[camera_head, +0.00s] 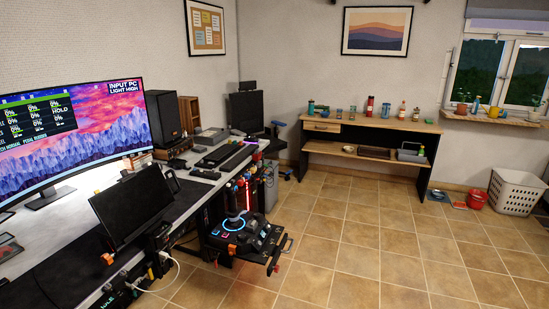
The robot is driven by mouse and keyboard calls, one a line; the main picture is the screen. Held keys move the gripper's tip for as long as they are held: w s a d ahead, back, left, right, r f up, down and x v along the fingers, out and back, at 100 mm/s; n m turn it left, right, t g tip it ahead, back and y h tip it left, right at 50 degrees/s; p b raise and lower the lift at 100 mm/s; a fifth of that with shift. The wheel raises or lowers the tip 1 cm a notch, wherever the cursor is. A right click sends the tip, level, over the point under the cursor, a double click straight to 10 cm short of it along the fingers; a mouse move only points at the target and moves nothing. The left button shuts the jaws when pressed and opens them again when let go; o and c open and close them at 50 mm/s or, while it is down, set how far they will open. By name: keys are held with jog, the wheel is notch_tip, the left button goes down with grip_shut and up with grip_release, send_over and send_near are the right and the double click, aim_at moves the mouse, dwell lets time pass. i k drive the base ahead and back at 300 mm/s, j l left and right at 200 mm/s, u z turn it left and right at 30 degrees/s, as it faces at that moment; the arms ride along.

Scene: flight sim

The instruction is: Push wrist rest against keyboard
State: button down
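A long dark object (224,153) that looks like the keyboard lies on the far part of the long desk (202,190), past the speaker. A dark bar seems to run along its right side, which may be the wrist rest. It is too small and dark to tell the two apart or see whether they touch. My gripper is not in view.
A large curved monitor (85,140), a smaller dark screen (133,206) and a speaker (163,117) stand on the desk. A joystick unit (245,235) juts from its right edge. A side table (370,125) with bottles is at the back. The tiled floor (360,235) is largely clear.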

aim_at(233, 162)
jog(key=i, duration=3.15)
jog(key=i+l, duration=0.1)
jog(key=i, duration=0.35)
jog(key=i+u, duration=0.1)
jog(key=i, duration=0.4)
jog(key=i+l+u, duration=0.1)
jog(key=i, duration=0.35)
jog(key=l, duration=0.1)
